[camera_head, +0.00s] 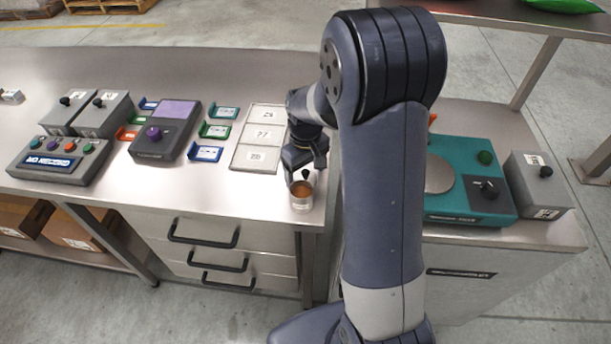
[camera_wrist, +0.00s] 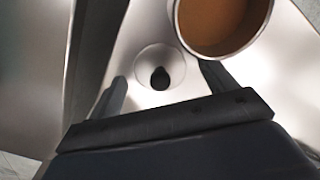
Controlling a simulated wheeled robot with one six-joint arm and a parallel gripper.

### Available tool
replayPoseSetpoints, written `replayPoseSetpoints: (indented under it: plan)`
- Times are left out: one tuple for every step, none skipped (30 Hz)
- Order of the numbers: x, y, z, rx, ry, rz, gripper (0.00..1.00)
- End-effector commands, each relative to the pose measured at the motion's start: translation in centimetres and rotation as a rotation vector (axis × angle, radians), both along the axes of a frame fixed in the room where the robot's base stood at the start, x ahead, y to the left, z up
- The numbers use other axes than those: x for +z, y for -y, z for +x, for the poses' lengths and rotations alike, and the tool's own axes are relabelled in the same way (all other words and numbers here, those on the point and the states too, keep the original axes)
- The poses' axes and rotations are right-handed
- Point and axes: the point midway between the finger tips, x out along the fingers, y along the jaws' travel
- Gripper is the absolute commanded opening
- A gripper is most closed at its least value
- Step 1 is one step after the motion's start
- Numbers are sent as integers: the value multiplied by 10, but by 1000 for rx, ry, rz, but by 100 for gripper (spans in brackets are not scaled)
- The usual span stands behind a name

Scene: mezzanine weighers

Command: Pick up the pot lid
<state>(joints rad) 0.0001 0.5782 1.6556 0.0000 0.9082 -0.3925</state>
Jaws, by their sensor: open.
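The pot lid (camera_wrist: 147,61) is a small pale disc with a black knob (camera_wrist: 160,78) at its centre, lying on the bench top. In the wrist view my gripper (camera_wrist: 163,84) is open, with one finger on each side of the knob and a gap to both. In the head view my gripper (camera_head: 306,164) is low over the bench's front right corner, and the dark knob (camera_head: 306,175) shows just below it. My gripper hides most of the lid there.
A metal pot with brown contents (camera_head: 301,194) stands beside the lid at the bench's front edge; it also shows in the wrist view (camera_wrist: 222,22). A tray with numbered cells (camera_head: 233,157) lies left. A teal scale (camera_head: 470,205) stands on the right bench, past a gap.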

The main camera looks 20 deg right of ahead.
Motion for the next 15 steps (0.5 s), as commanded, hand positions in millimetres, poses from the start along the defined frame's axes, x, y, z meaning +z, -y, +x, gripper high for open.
replayPoseSetpoints:
  plan:
    - [-1, 0, 0, 0, 0, 0, 80]
    - [-1, 0, 0, 0, 1, 0, 80]
    - [-1, 0, 0, 0, 1, 0, 80]
    - [-1, 0, 0, 0, 1, 0, 80]
    - [-1, 0, 0, 0, 1, 0, 80]
    - [-1, 0, 0, 0, 1, 0, 80]
    - [-1, 0, 0, 0, 1, 0, 77]
    - [-1, 0, 0, 0, 1, 0, 75]
    - [-1, 0, 0, 0, 1, 0, 72]
    - [-1, 0, 0, 0, 1, 0, 69]
    - [-1, 0, 0, 0, 1, 0, 67]
    - [-1, 0, 0, 0, 1, 0, 63]
    - [-1, 0, 0, 0, 1, 0, 61]
    - [-1, 0, 0, 0, 1, 0, 59]
    - [-1, 0, 0, 0, 1, 0, 55]
